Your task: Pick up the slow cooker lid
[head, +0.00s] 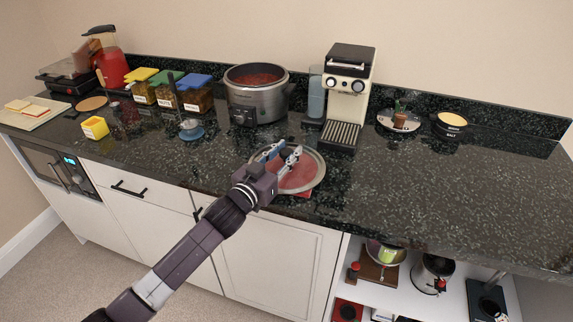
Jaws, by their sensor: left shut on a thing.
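The slow cooker lid (303,178) is a round, see-through disc with a pale metal rim, low over the front of the dark counter. A reddish tone shows through it. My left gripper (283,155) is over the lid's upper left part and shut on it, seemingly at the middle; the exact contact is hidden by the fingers. The slow cooker (258,104) stands uncovered behind it, a silver pot with red food inside. I cannot tell whether the lid touches the counter. My right gripper is not in view.
A cream coffee machine (348,88) stands right of the cooker. A blue-based utensil stand (191,133) and spice containers (195,96) are to the left. A plate with a small item (399,121) and a salt bowl (451,121) are at the right. The right front counter is clear.

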